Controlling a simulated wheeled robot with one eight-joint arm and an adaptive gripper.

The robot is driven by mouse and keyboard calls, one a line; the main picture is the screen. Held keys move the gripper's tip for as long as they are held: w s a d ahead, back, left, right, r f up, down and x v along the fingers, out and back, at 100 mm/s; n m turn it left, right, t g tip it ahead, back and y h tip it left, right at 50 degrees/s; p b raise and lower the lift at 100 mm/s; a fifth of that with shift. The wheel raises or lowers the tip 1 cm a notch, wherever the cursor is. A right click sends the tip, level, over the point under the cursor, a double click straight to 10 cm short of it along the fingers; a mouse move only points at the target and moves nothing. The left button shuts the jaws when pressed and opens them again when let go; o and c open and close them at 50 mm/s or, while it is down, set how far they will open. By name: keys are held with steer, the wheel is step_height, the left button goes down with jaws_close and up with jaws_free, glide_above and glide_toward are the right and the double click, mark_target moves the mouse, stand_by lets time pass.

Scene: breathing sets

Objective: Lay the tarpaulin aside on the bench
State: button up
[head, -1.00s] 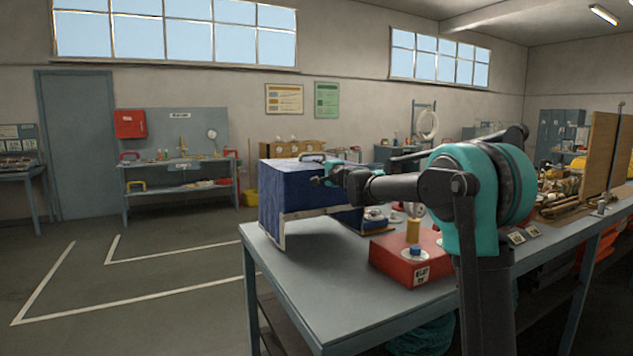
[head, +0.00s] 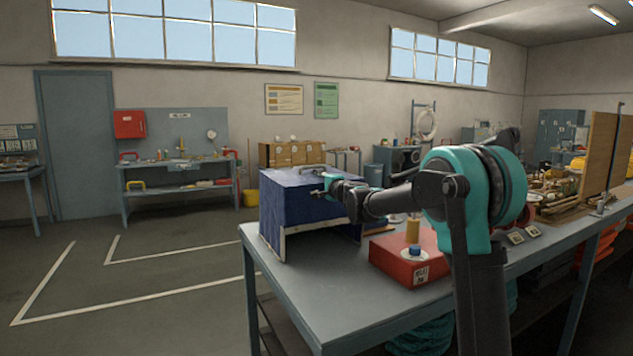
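A dark blue tarpaulin (head: 289,206) hangs over a box-like thing at the far left end of the grey bench (head: 315,277) in the head view. A dark handle shows at the top of the covered thing. My gripper (head: 317,193) is at the near right side of the tarpaulin, seen against its blue face. Its fingertips are small and dark, so I cannot tell whether they touch or pinch the cloth. The thing under the cover is mostly hidden.
A red box (head: 397,265) with a yellow cylinder (head: 413,230) and a small white dish on top stands right of the tarpaulin. The near left bench top is bare. Tools and a wooden board (head: 599,152) stand farther right.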

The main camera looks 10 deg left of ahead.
steer(key=shift+r, duration=0.1)
steer(key=v, duration=1.2)
